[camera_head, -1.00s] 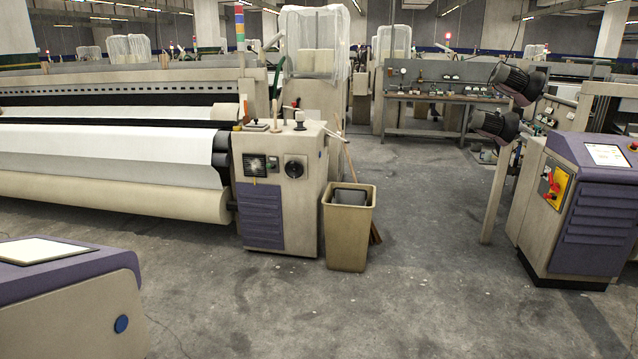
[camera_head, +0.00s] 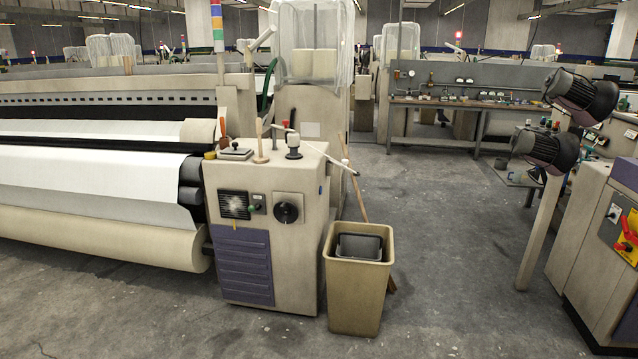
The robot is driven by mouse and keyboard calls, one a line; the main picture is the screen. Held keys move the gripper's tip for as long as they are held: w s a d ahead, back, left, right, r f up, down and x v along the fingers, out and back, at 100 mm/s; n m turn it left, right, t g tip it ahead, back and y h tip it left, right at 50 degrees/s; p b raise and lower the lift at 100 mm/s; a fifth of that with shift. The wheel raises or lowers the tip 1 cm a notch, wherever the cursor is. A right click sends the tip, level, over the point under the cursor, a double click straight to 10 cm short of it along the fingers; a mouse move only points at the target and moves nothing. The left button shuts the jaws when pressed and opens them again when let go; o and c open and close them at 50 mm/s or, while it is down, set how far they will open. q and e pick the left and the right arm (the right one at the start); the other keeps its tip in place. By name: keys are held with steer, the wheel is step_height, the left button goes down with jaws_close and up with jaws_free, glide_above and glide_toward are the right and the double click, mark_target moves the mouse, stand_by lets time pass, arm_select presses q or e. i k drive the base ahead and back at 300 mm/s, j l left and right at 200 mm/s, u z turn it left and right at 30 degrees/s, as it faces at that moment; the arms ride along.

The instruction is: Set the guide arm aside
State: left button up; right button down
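A thin pale arm, which looks like the guide arm (camera_head: 335,163), lies across the top of the beige loom end cabinet (camera_head: 310,222). Its right end sticks out past the cabinet's right edge, above the bin. A white-capped post with a dark base (camera_head: 293,146) stands by it, and I cannot tell whether the two are joined. Neither of my grippers is in view.
A beige bin (camera_head: 353,305) holding a dark container (camera_head: 360,246) stands against the cabinet's right front. A wooden stick (camera_head: 354,190) leans behind it. A workbench (camera_head: 450,103) stands at the back. Dark motors on a post (camera_head: 545,215) and a purple-topped machine (camera_head: 602,235) stand right. Grey floor between is clear.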

mark_target(345, 161)
steer(key=i, duration=2.95)
steer(key=u, duration=0.15)
